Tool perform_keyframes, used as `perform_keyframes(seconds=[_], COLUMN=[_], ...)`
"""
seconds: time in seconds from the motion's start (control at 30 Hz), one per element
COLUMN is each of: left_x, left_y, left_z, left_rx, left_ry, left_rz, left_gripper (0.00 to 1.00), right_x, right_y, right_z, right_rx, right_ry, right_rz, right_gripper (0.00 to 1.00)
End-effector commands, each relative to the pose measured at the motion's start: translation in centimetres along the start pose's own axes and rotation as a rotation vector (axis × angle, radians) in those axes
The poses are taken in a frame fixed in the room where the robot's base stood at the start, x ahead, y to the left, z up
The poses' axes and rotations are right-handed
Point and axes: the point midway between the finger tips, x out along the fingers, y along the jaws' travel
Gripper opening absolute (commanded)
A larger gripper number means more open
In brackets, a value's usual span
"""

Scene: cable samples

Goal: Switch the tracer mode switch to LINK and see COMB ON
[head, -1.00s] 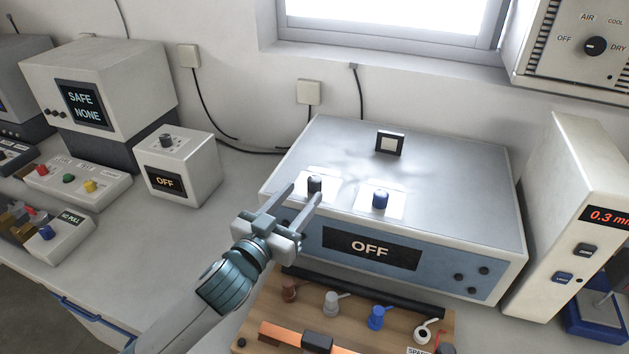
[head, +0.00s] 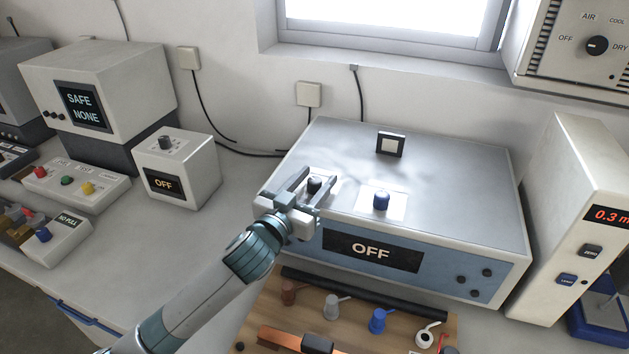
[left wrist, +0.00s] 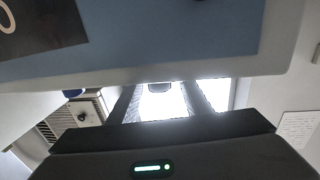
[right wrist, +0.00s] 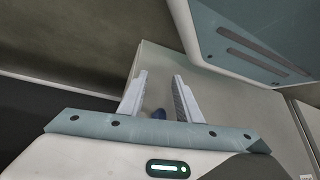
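The large grey unit with a blue front (head: 460,213) stands at the centre right, and its display (head: 371,251) reads OFF. A dark knob (head: 314,184) and a blue knob (head: 381,200) stand on its top, each on a white plate; their lettering is too small to read. My left gripper (head: 308,180) is open, its fingers on either side of the dark knob; contact cannot be told. In the left wrist view the blue front (left wrist: 180,45) fills the upper part. My right gripper (right wrist: 160,92) is open, outside the head view. I see no COMB ON reading.
A small white box (head: 195,165) with a knob and an OFF display stands left. A board (head: 350,318) with coloured levers lies in front of the large unit. A tall white meter (head: 575,200) stands close on the right.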

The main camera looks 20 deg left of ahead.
Motion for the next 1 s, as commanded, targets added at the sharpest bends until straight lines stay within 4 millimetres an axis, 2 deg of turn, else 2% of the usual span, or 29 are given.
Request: perform_keyframes(seconds=[0.03, 0.1, 0.17, 0.67, 1.0], left_x=[0.0, 0.0, 0.0, 0.0, 0.0], left_y=[0.0, 0.0, 0.0, -0.1, -0.3], left_z=[0.0, 0.0, 0.0, -0.1, -0.1], left_rx=[0.0, 0.0, 0.0, 0.001, 0.005], left_ry=[0.0, 0.0, 0.0, -0.001, -0.003], left_rz=[0.0, 0.0, 0.0, 0.071, 0.268], left_gripper=[0.33, 0.16, 0.04, 0.04, 0.04], right_x=[0.0, 0.0, 0.0, -0.6, -2.0], right_y=[0.0, 0.0, 0.0, 0.1, 0.9], right_z=[0.1, 0.2, 0.4, 1.7, 6.2], right_rx=[0.0, 0.0, 0.0, 0.0, -0.002], right_ry=[-0.002, -0.004, -0.007, -0.044, -0.155], right_rz=[0.0, 0.0, 0.0, 0.002, 0.011], right_gripper=[0.31, 0.31, 0.31, 0.31, 0.31])
